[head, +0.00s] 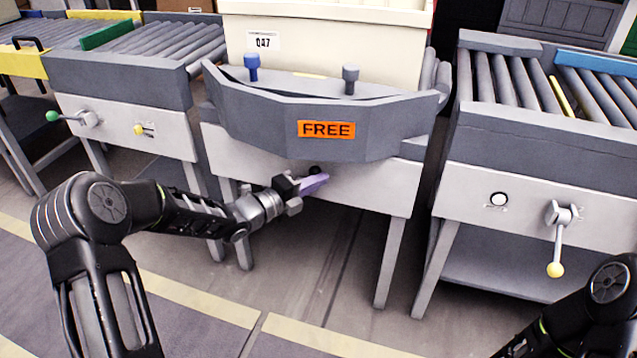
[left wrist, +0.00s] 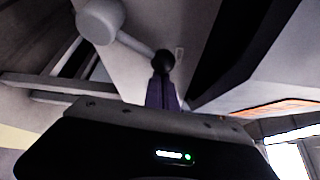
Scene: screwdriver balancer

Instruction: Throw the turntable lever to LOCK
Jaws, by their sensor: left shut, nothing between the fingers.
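The turntable is in the middle of the head view, with an orange FREE sign (head: 326,129) on its grey front rim (head: 240,115). Its lever shows in the left wrist view as a pale round hub (left wrist: 100,20), a short rod and a black knob (left wrist: 163,62). In the head view only the dark knob (head: 315,170) shows clearly, just under the rim; my gripper hides much of the rest. My left gripper (head: 322,182) has purple fingers, shut and empty. Its fingertips (left wrist: 162,88) are right at the knob; I cannot tell whether they touch it. My right gripper is out of view.
The left conveyor has a green-knobbed lever (head: 53,116). The floor in front is clear.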

